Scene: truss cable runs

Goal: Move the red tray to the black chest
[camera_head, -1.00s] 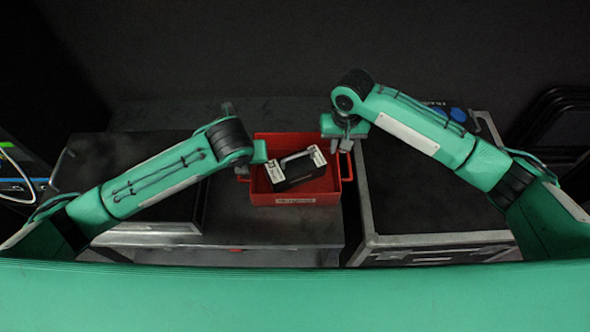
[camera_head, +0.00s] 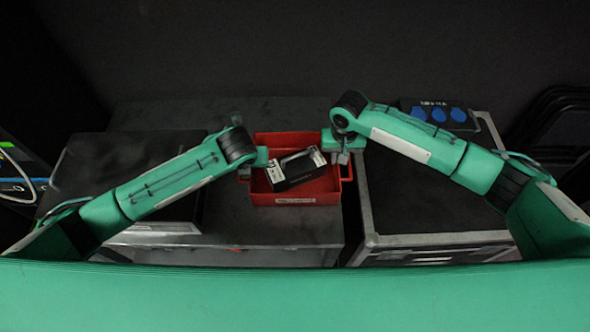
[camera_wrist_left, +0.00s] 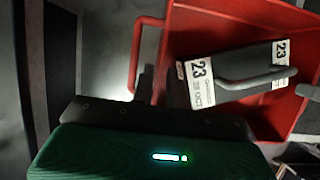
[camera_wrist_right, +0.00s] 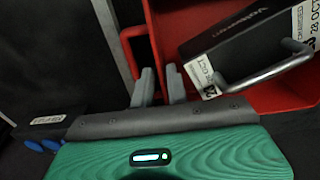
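The red tray (camera_head: 296,199) stands on a dark grey surface between two dark cases, with a handle at each end. A black box with a grey handle (camera_head: 295,170) lies tilted inside it. My left gripper (camera_head: 245,173) is at the tray's left handle (camera_wrist_left: 137,58), and its fingers look apart. My right gripper (camera_head: 341,158) is near the right handle (camera_wrist_right: 132,48); its two grey fingers are apart. A black chest with metal edges (camera_head: 425,205) stands to the right of the tray. Another black case (camera_head: 112,160) is at the left, partly hidden by my left arm.
A dark box with blue round caps (camera_head: 437,113) sits at the back of the right chest. The middle of that chest's top is clear. The grey surface (camera_head: 270,228) in front of the tray is bare. Dark stacked frames (camera_head: 560,130) stand at the far right.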

